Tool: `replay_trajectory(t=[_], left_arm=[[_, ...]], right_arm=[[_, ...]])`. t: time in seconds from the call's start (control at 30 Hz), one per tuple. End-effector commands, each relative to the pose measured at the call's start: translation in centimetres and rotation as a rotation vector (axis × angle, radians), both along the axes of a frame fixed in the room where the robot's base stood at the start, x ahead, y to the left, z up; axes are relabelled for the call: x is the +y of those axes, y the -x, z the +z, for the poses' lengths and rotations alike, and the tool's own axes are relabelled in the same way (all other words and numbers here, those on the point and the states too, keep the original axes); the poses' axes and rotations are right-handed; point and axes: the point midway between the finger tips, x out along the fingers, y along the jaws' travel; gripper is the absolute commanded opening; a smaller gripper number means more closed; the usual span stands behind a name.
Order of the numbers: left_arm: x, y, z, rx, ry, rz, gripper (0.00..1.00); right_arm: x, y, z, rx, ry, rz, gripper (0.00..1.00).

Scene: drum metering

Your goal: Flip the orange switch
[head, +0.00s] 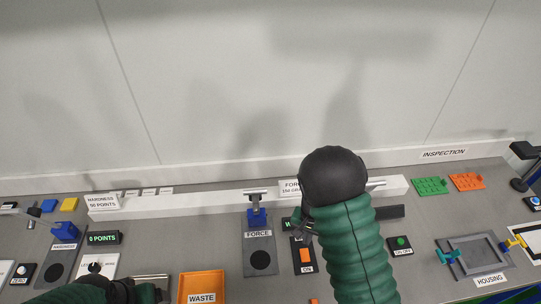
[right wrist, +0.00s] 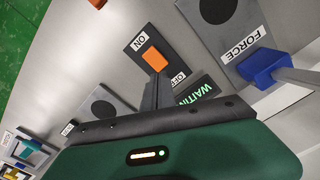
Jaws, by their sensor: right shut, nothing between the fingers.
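The orange switch (head: 306,255) is a rocker on a dark plate between the force station and a black button plate, with an ON label below it in the head view. In the right wrist view the orange switch (right wrist: 153,58) sits between ON and OFF labels. My right gripper (head: 305,231) is partly hidden by its own green arm, just beyond the switch. In the right wrist view its shut, empty fingers (right wrist: 158,88) are close to the switch's OFF side; I cannot tell whether they touch it. My left gripper (head: 152,283) is low at the left, away from the switch; its jaw state is unclear.
The FORCE station (head: 260,258) with its blue part stands left of the switch. A lit display reading WAITING (right wrist: 197,93) is beside the OFF side. An orange WASTE tray (head: 202,285) is front left. A green button plate (head: 400,245) and a housing fixture (head: 473,256) are right.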

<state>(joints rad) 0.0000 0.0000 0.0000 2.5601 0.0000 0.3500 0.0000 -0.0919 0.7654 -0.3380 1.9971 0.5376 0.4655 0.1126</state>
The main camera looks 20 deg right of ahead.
Motion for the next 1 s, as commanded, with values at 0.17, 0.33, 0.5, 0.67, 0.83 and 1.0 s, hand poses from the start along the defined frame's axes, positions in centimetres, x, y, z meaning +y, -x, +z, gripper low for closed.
replay_trajectory(t=[0.17, 0.33, 0.5, 0.67, 0.83, 1.0], left_arm=[[0.0, 0.0, -2.5, 0.000, 0.000, 0.000, 0.84], [0.0, 0.0, -6.2, 0.001, 0.000, 0.000, 0.84], [0.0, 0.0, -7.8, 0.000, 0.000, 0.000, 0.84], [0.0, 0.0, -7.7, 0.000, 0.000, 0.000, 0.84], [0.0, 0.0, -7.6, -0.001, 0.000, 0.000, 0.84], [0.0, 0.0, -7.7, 0.000, 0.000, 0.000, 0.84]], right_arm=[[2.4, 1.4, 1.4, -0.043, -0.023, 0.133, 0.00], [6.0, 5.6, 4.4, -0.142, -0.001, 0.464, 0.00], [7.4, 8.8, 5.8, -0.211, 0.069, 0.708, 0.00], [7.5, 9.3, 6.3, -0.220, 0.089, 0.761, 0.00], [7.5, 9.3, 6.4, -0.219, 0.088, 0.758, 0.00], [7.5, 9.3, 6.4, -0.220, 0.087, 0.759, 0.00]])
